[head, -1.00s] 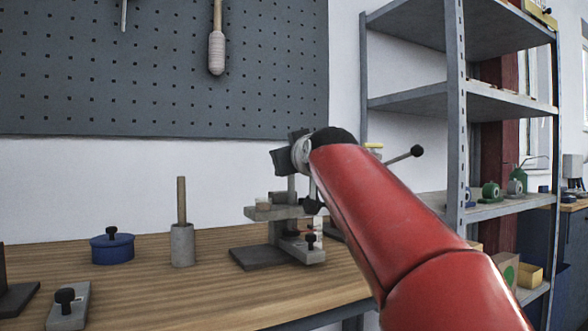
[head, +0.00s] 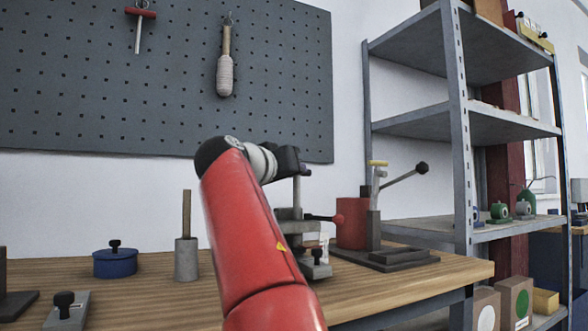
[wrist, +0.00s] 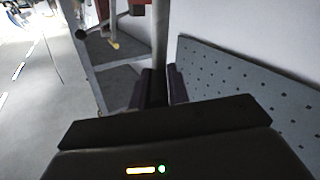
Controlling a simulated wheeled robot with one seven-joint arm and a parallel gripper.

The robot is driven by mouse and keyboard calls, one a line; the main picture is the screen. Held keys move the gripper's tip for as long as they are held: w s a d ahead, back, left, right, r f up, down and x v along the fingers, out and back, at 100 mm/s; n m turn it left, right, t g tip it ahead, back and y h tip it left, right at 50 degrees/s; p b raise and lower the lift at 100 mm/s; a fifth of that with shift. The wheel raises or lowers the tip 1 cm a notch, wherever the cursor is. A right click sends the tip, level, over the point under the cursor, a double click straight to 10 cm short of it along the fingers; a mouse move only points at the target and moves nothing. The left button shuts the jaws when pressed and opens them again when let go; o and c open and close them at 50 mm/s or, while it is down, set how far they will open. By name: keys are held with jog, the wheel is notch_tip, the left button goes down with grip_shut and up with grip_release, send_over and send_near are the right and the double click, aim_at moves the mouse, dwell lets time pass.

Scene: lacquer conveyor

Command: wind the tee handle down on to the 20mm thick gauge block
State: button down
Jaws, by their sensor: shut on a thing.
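The clamp stand (head: 290,228), a grey metal frame with a vertical spindle (head: 297,193), stands on the bench, partly behind my red arm. My gripper (head: 297,165) is above the frame at the spindle's top, shut on what appears to be the tee handle. In the wrist view a grey bar (wrist: 160,40) runs up from between the dark fingers (wrist: 163,86); most of the handle is hidden by the gripper. A small pale piece (head: 324,243) shows low in the frame; I cannot tell whether it is the gauge block or whether the spindle touches it.
A red press (head: 352,222) with a black-knobbed lever (head: 405,177) stands close on the right. A blue lidded pot (head: 115,263) and a grey holder with a stick (head: 186,258) stand left. Pegboard (head: 80,80) is behind, shelving (head: 455,125) right.

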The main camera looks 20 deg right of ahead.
jog(key=m+g+h+p, duration=0.1)
jog(key=m+g+p, duration=0.1)
jog(key=g+p, duration=0.1)
jog(key=m+g+h+p, duration=0.1)
jog(key=m+g+p, duration=0.1)
jog(key=g+p, duration=0.1)
jog(key=w+m+g+h+p, duration=0.1)
jog(key=m+g+p, duration=0.1)
jog(key=g, duration=0.2)
jog(key=shift+a+m+p, duration=0.15)
jog(key=shift+m+p, duration=0.25)
jog(key=shift+f+g, duration=0.1)
jog(key=shift+g, duration=0.2)
jog(key=c, duration=1.4)
grip_release()
jog(key=shift+o, duration=0.2)
jog(key=a+p, duration=0.1)
jog(key=a, duration=0.6)
jog(key=shift+a, duration=0.4)
